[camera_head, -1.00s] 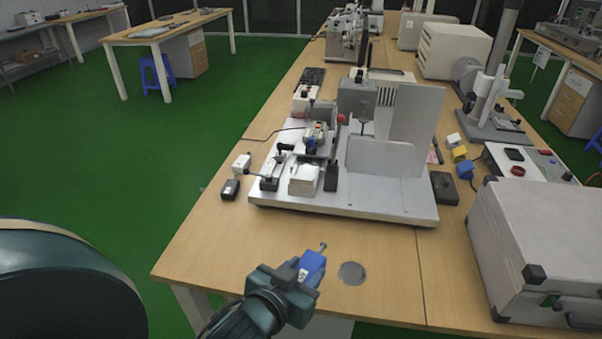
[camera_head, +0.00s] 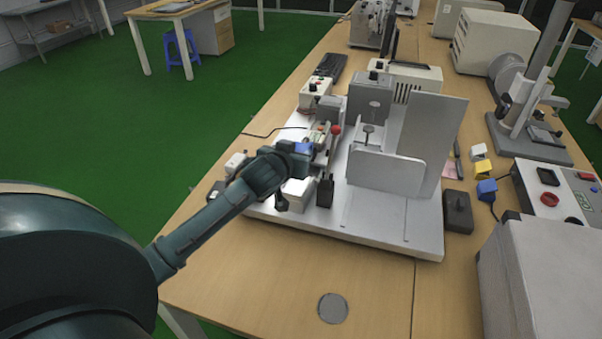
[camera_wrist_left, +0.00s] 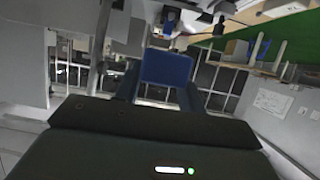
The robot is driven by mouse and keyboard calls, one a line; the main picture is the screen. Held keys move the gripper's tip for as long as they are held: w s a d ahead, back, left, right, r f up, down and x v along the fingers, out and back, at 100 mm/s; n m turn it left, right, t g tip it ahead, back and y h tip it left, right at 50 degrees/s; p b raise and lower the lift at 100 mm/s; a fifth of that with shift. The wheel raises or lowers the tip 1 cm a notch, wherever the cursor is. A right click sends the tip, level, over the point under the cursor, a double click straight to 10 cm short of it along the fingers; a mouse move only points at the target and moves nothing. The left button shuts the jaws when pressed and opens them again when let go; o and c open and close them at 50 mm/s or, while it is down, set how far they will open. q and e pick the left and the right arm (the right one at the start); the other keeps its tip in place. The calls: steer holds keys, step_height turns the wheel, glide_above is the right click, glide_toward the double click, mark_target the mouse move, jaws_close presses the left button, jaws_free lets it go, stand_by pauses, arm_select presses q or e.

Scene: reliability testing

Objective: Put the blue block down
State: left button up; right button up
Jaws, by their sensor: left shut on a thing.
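My left gripper (camera_head: 298,152) reaches in over the left side of the white machine base (camera_head: 425,238). It is shut on the blue block (camera_head: 304,148), of which a small part shows past the dark gripper. In the left wrist view the blue block (camera_wrist_left: 166,68) sits upright between the two fingers of the left gripper (camera_wrist_left: 163,92). The gripper and my arm hide part of the fixture under them. I cannot tell whether the block touches anything below. My right gripper is not in view.
A white box-shaped part (camera_head: 297,193) and a black part (camera_head: 325,190) stand close below the gripper. A red knob (camera_head: 336,129) is just right of it. A grey upright plate (camera_head: 432,130) stands further right. The table's front (camera_head: 270,270) is clear around a grey disc (camera_head: 333,308).

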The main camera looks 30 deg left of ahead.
arm_select(q)
steer(key=shift+w+a+f, duration=0.15)
steer(key=shift+w+a, duration=0.45)
steer(key=shift+w, duration=0.05)
glide_above(294, 188)
step_height(294, 188, down, 4)
steer(key=shift+f, duration=0.15)
steer(key=shift+w+f+b, duration=0.1)
steer(key=shift+f+b, duration=0.2)
steer(key=shift+f, duration=1.95)
steer(key=o, duration=1.1)
